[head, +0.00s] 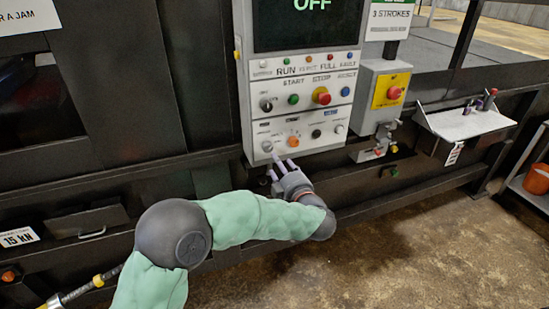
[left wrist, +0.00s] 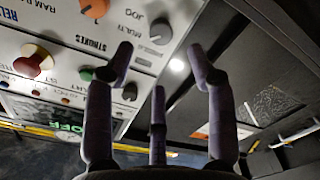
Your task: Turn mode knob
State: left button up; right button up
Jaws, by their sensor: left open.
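The control panel (head: 300,128) carries two rows of knobs and buttons below a dark screen reading OFF. A grey knob (head: 267,146) sits at its lower left; in the left wrist view the grey knob (left wrist: 162,31) has the words JOG, MULTI and STROKES near it, so I take it for the mode knob. My left gripper (head: 280,167) is open and empty, just below that knob in the head view. In the left wrist view its fingers (left wrist: 160,68) are spread below the knob, apart from it. My right gripper is not in view.
An orange knob (head: 293,141) is beside the grey knob. A red mushroom button (head: 322,96) and a dark knob (head: 266,105) are above. A yellow box with a red button (head: 394,92) hangs right of the panel, near a small shelf (head: 466,122). The floor in front is clear.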

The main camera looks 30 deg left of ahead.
pick_arm(q)
jog(key=v, duration=0.3)
jog(key=shift+s+d, duration=0.15)
jog(key=shift+d, duration=0.05)
dwell(0.3)
